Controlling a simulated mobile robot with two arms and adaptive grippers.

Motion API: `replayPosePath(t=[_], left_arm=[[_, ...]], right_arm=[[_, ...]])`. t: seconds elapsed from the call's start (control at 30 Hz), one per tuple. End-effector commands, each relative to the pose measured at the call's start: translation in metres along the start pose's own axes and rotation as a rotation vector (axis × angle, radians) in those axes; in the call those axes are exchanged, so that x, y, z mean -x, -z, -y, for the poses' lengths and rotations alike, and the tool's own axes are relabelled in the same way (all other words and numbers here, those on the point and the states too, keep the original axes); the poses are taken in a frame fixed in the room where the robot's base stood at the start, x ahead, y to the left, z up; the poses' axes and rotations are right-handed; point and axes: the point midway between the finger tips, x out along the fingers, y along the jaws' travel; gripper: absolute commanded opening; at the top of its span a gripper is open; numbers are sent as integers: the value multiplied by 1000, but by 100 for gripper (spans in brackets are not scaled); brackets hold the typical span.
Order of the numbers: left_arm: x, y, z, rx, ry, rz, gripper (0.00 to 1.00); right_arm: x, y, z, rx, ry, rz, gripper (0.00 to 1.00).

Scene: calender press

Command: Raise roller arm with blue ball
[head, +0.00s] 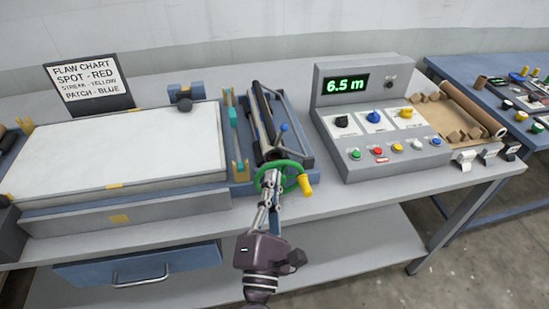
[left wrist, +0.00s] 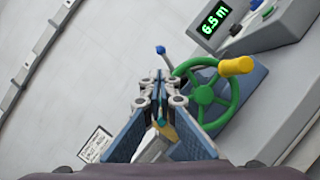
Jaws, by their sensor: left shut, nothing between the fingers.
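The roller unit (head: 252,115) stands on the bench with dark rollers in a blue frame. A small blue ball (head: 284,127) tops a short lever at its right side; it also shows in the left wrist view (left wrist: 160,49), beyond my fingertips. A green handwheel (head: 305,184) with a yellow knob (head: 305,186) is at the unit's front. My left gripper (head: 269,178) is shut and empty. In the head view it overlaps the wheel; in the left wrist view its fingertips (left wrist: 160,80) are left of the wheel, apart from the ball. Whether it touches the wheel I cannot tell. My right gripper is out of view.
A grey control box (head: 376,75) reading 6.5 m stands right of the roller unit. A white panel (head: 120,150) lies to the left, with a flaw chart sign (head: 88,83) behind. A cardboard roll (head: 470,108) lies at the right. Bare bench lies along the front edge.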

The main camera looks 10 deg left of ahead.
Motion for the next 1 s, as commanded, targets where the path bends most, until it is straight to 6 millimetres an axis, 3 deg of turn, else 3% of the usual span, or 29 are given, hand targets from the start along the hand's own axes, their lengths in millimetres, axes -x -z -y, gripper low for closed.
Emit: replayPosePath(t=[0.3, 0.5, 1.0], left_arm=[[-58, -4, -4, -1, -3, 2, 0], [-84, -2, -2, -1, -2, 1, 0], [-93, -1, -1, -1, 0, 1, 0]], right_arm=[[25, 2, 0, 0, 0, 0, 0], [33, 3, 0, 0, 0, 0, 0], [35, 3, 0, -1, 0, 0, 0]])
